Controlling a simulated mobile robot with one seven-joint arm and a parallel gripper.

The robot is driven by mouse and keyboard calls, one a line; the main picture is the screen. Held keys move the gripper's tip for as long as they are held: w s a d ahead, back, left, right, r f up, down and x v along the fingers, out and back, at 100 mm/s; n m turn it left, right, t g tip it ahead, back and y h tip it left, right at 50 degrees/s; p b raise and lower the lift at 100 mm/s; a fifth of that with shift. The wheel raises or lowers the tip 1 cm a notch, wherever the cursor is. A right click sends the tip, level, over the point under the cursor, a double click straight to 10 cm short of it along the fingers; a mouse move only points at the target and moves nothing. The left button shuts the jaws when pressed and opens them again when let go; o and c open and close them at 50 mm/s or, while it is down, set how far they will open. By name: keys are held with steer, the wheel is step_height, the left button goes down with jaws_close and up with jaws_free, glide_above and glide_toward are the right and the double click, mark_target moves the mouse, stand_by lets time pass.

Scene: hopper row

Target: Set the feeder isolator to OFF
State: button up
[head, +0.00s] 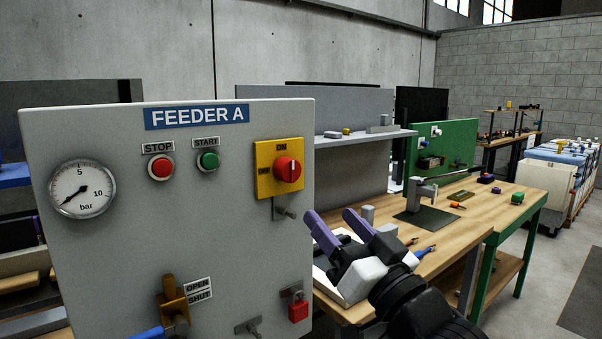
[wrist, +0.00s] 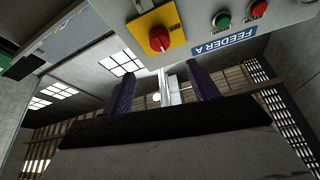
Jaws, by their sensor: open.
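The feeder isolator is a red rotary knob (head: 288,169) on a yellow plate (head: 264,180) at the right of the grey FEEDER A panel (head: 130,230). The plate has ON at its top and a small label at its left, probably OFF. The knob's grip looks about upright, towards ON. In the wrist view the red knob (wrist: 159,39) is upside down at the top, beyond the fingertips. My gripper (head: 331,215) is open and empty, right of and below the knob, apart from it. Its two purple fingers also show in the wrist view (wrist: 160,75).
Below the isolator is a bracket with a grey peg (head: 285,213). A red padlock (head: 298,311) hangs lower down. STOP (head: 161,167) and START (head: 208,160) buttons, a gauge (head: 82,189) and a brass valve (head: 174,300) share the panel. A wooden workbench (head: 470,225) stands to the right.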

mark_target(292, 172)
steer(key=p+x, duration=0.3)
steer(key=x, duration=0.9)
steer(key=shift+w+a+r+p, duration=0.15)
steer(key=shift+w+a+p, duration=0.05)
steer(key=shift+p, duration=0.15)
steer(key=shift+c, duration=0.5)
steer(key=c, duration=0.9)
